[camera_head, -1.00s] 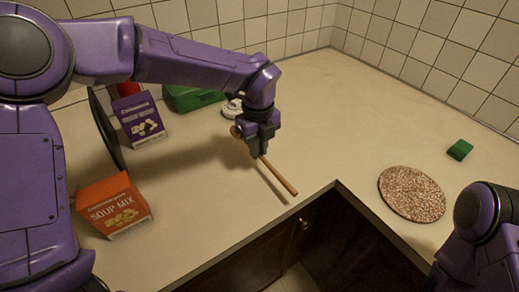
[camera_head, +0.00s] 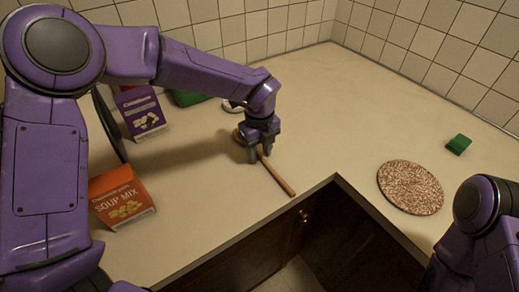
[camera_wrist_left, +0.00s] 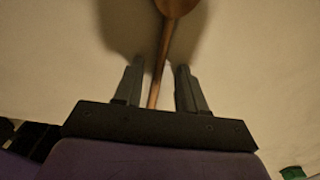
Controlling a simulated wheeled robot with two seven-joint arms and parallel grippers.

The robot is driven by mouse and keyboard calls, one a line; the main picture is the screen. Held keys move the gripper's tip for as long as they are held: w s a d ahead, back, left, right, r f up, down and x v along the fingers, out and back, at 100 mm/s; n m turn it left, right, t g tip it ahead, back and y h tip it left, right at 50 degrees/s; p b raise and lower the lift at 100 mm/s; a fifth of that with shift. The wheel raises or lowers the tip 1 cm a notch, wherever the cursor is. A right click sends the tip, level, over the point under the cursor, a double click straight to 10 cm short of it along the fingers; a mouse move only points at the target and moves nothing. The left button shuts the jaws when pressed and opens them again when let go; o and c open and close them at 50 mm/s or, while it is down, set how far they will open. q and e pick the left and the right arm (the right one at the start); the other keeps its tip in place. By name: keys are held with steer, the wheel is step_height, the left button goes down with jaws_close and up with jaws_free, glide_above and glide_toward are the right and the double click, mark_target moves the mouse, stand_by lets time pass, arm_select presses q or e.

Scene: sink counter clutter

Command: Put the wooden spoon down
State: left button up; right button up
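The wooden spoon (camera_head: 278,177) lies on the counter near its inside corner, its handle toward the front edge and its bowl partly hidden behind my left gripper. My left gripper (camera_head: 259,158) points down over the spoon. In the left wrist view the gripper (camera_wrist_left: 158,88) has its fingers apart, with the spoon's handle (camera_wrist_left: 161,60) between them and a gap showing on each side. The bowl is cut off at the top of that view. Only part of my right arm shows at the lower right; its gripper is out of view.
An orange soup mix box (camera_head: 120,198) and a purple box (camera_head: 141,112) stand at the left, near a dark upright disc (camera_head: 107,124). A round speckled mat (camera_head: 410,187) and a green block (camera_head: 458,144) lie at the right. The counter's back middle (camera_head: 350,100) is clear.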

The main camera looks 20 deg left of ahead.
mark_target(259, 155)
arm_select(q)
steer(key=shift+r, duration=0.15)
steer(key=shift+r+p, duration=0.3)
steer(key=shift+r, duration=0.05)
step_height(259, 155, up, 12)
steer(key=b, duration=0.1)
steer(key=shift+f, duration=0.2)
